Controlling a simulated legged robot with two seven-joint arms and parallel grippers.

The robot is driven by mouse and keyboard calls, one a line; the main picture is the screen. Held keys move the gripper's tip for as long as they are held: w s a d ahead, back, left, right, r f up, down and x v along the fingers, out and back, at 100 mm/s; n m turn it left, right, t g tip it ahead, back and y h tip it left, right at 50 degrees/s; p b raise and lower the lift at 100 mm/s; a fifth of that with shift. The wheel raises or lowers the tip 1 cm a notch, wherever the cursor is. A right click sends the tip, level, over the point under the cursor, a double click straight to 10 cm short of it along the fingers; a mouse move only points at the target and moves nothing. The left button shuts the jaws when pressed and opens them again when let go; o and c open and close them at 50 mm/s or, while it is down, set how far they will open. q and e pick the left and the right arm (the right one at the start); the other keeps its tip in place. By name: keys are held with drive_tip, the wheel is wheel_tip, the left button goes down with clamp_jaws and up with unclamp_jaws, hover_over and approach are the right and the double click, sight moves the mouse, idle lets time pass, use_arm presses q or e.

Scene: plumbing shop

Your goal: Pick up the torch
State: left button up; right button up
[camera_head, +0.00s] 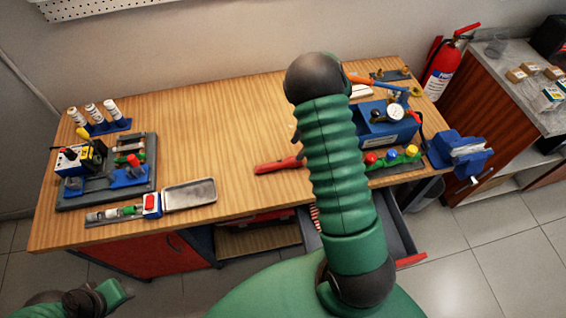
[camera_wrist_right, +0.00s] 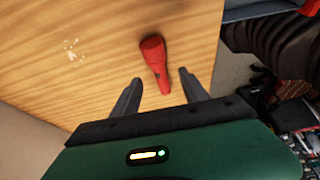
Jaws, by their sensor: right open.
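The red torch (camera_head: 280,165) lies on the wooden workbench, near its front edge, left of my right arm in the head view. In the right wrist view the torch (camera_wrist_right: 154,58) lies with its wide end away from me. Its narrow end points between the two dark fingers of my right gripper (camera_wrist_right: 160,90). The gripper is open, with one finger to either side of that narrow end and nothing held. In the head view my right arm hides most of this gripper. Only green and dark links of my left arm show, at the lower left.
A metal tray (camera_head: 189,194) and a fixture board (camera_head: 107,187) stand on the left of the workbench (camera_head: 225,115). A blue gauge unit (camera_head: 386,128) and a blue vise (camera_head: 460,152) are on the right. An open drawer (camera_head: 398,235) sits below the front edge.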

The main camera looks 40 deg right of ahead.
sight(284, 161)
drive_tip(key=x, duration=0.2)
drive_tip(key=w+x, duration=0.1)
drive_tip(key=x, duration=0.1)
drive_tip(key=shift+f, duration=0.1)
drive_tip(key=shift+w+a+f, duration=0.1)
drive_tip(key=shift+f, duration=0.25)
drive_tip(key=shift+a+f, duration=0.25)
drive_tip(key=x, duration=0.2)
drive_tip(key=p+x, duration=0.1)
drive_tip(key=shift+a+f, duration=0.25)
drive_tip(key=shift+a, duration=0.15)
drive_tip(key=shift+w+f, duration=0.25)
drive_tip(key=shift+w, duration=0.05)
use_arm(q)
drive_tip(key=shift+w+r, duration=0.35)
drive_tip(key=shift+r, duration=0.2)
use_arm(e)
clamp_jaws()
